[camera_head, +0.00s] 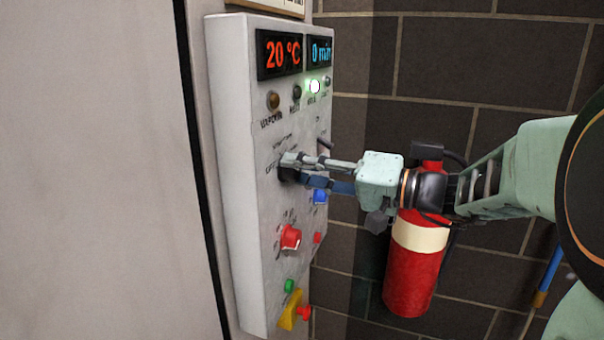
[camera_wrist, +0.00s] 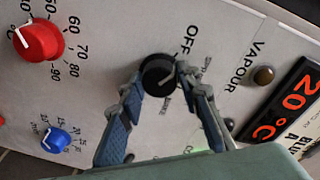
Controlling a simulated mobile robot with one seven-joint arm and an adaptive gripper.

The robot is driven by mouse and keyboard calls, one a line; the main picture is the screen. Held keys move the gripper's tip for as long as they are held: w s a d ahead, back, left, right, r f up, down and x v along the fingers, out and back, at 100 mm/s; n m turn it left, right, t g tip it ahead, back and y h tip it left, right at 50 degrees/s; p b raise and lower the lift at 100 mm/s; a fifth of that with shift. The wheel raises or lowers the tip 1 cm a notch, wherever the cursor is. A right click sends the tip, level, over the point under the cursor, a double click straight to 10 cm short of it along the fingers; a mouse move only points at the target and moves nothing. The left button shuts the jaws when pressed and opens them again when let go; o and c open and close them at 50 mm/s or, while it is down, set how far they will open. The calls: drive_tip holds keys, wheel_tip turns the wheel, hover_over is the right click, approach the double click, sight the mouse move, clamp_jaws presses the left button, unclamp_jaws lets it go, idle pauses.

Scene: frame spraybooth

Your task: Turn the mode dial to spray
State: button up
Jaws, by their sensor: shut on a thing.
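The mode dial is a black round knob on the white control panel (camera_head: 236,150), and it shows in the wrist view (camera_wrist: 158,72). OFF is printed beside it in the wrist view, with smaller labels around it partly hidden by the fingers. My gripper (camera_wrist: 159,77) has one finger on each side of the knob and is shut on it. In the head view my gripper (camera_head: 285,168) reaches the panel from the right and covers most of the dial. I cannot tell which label the dial's pointer faces.
A red temperature knob (camera_wrist: 38,40) and a blue knob (camera_wrist: 55,141) sit near the dial. The displays read 20 °C (camera_head: 280,54) and 0 min. A yellow-handled switch (camera_head: 290,309) is low on the panel. A fire extinguisher (camera_head: 412,270) hangs behind my arm.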

drive_tip(key=shift+r+m+g+p, duration=0.1)
drive_tip(key=shift+m+g+p, duration=0.3)
drive_tip(key=shift+m, duration=2.6)
drive_tip(key=o, duration=1.2)
drive_tip(key=shift+c, duration=0.2)
drive_tip(key=shift+d, duration=0.1)
drive_tip(key=v, duration=1.1)
drive_tip(key=shift+s+d+r, duration=0.2)
drive_tip(key=shift+d, duration=0.15)
